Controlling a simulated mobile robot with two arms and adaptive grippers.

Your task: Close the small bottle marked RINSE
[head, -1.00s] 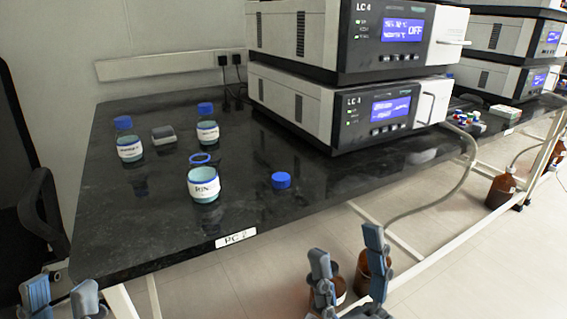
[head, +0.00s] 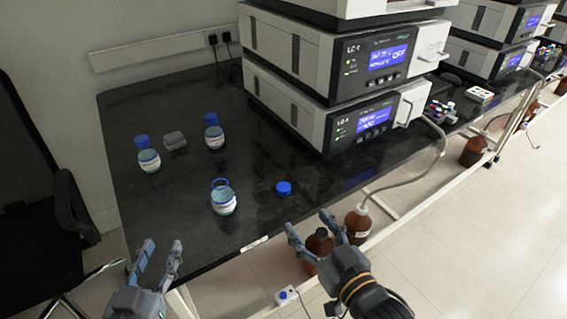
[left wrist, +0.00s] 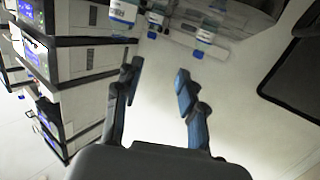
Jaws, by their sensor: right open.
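The small bottle marked RINSE in the earlier view (head: 223,200) stands upright and uncapped near the bench's front edge, with a blue ring at its neck. Its label is too small to read now. A loose blue cap (head: 284,188) lies on the bench to its right. My left gripper (head: 160,256) is open and empty, in front of the bench, left of and nearer than the bottle. Its parted fingers also show in the left wrist view (left wrist: 158,82). My right gripper (head: 308,228) is open and empty, in front of the bench edge below the cap.
Two blue-capped bottles (head: 149,160) (head: 214,137) stand farther back, with a small grey box (head: 174,141) between them. Stacked LC instruments (head: 350,110) fill the bench's right. Brown bottles (head: 357,226) stand below the front edge. The dark bench top (head: 170,215) is clear around the bottle.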

